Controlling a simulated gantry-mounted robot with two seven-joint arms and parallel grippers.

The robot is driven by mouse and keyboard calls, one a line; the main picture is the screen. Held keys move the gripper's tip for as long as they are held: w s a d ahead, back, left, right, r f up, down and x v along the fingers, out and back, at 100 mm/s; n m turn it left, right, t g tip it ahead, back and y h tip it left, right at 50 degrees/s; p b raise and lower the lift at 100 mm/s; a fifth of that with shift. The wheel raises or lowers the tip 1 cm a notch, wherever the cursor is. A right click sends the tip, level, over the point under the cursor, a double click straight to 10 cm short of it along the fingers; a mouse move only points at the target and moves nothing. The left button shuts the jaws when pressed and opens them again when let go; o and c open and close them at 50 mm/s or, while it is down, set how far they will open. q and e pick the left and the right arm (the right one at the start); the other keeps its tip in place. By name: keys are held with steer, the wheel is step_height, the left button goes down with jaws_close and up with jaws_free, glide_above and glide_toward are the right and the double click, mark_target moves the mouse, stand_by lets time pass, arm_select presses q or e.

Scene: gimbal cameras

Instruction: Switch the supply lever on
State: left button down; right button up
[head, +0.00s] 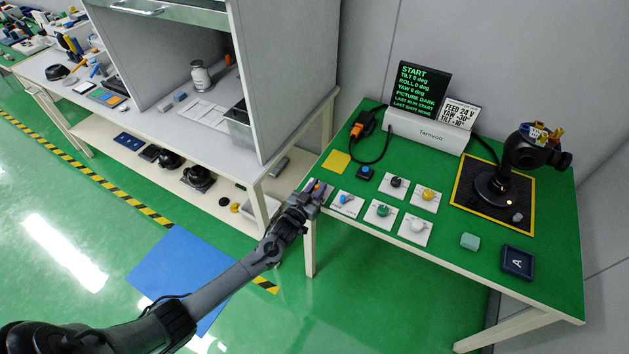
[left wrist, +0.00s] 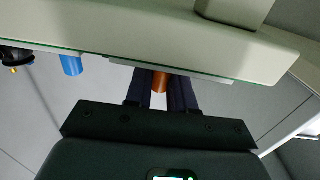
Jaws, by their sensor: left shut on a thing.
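My left gripper (head: 316,192) is at the near left edge of the green-topped table, left of the blue knob. Its fingers are shut on a small orange piece (head: 318,187), apparently the supply lever. In the left wrist view the orange lever (left wrist: 160,81) stands between the two dark fingers (left wrist: 161,92), against a pale plate (left wrist: 185,69). The fingers hide much of it, so I cannot tell its full shape or which setting it is at. My right gripper is not in view.
Knobs on white cards stand close by: blue (head: 346,198), green (head: 382,210), black (head: 396,182), yellow (head: 428,194) and white (head: 417,226). A screen (head: 418,88) reads "PICTURE DARK". A black gimbal camera (head: 530,150) stands at the right. A grey bench (head: 150,120) is at the left.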

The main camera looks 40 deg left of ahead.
arm_select(q)
steer(key=n+y, duration=0.1)
steer(key=y, duration=0.1)
steer(key=shift+w+d+n+y, duration=0.15)
steer(key=shift+d+n+y, duration=0.25)
steer(key=shift+w+d+n+g+y+b, duration=0.1)
steer(key=shift+n+g+y+b, duration=0.15)
steer(key=shift+n+g+y, duration=0.45)
steer(key=shift+w+d+n+g+y+b, duration=0.1)
steer(key=shift+n+g+y+b, duration=0.3)
steer(key=shift+y, duration=0.6)
steer(key=c, duration=1.1)
jaws_free()
steer(key=shift+p+v, duration=1.25)
steer(key=shift+v, duration=4.15)
steer(key=shift+d+f, duration=0.1)
steer(key=shift+f, duration=0.05)
